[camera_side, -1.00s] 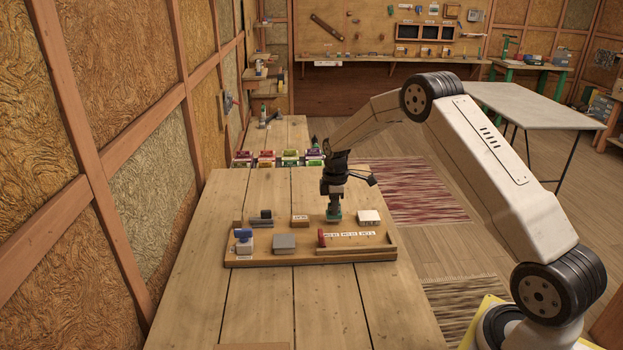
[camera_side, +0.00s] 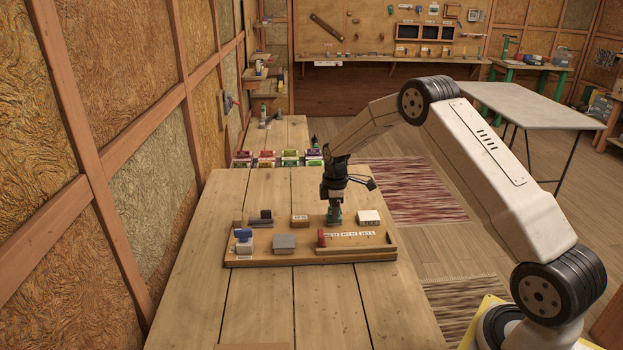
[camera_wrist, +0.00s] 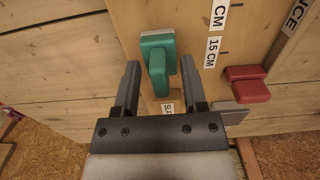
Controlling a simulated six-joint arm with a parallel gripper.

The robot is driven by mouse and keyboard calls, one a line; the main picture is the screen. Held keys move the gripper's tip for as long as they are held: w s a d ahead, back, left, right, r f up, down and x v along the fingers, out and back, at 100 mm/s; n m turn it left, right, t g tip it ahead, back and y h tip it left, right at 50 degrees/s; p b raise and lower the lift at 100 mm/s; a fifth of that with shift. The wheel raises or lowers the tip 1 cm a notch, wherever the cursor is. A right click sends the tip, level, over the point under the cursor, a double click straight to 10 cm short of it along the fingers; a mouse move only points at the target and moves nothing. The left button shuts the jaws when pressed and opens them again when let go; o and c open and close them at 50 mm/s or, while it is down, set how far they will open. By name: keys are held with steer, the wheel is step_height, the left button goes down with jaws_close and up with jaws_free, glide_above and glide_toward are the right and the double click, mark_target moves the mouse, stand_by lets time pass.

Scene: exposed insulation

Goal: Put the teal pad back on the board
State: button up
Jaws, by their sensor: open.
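The teal pad (camera_wrist: 157,44) has a raised teal handle and rests on the wooden board (camera_side: 268,264). It lies beside the printed "15 CM" label in the wrist view. In the side view the pad is mostly hidden by my gripper (camera_side: 334,213), which points down at the back right part of the board. In the wrist view my gripper (camera_wrist: 159,74) is open. Its two dark fingers stand on either side of the teal handle, with a visible gap at each side. How far down the fingers reach around it is hard to tell.
A red block (camera_wrist: 247,83) lies near the pad. A white block (camera_side: 369,217) stands right of my gripper. A grey block (camera_side: 284,242) and a blue-topped piece (camera_side: 243,240) sit on the board's left part. The bench front (camera_side: 300,310) is clear.

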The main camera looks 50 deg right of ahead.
step_height(320, 180, up, 12)
steer(key=shift+r, duration=0.2)
stand_by(0.6)
stand_by(0.5)
steer(key=s+a+f+m+t, duration=0.2)
steer(key=s+a+m, duration=0.7)
steer(key=s+a, duration=1)
steer(key=s, duration=0.4)
steer(key=shift+a+f+t, duration=0.25)
steer(key=shift+a+t, duration=0.05)
steer(key=shift+a, duration=0.1)
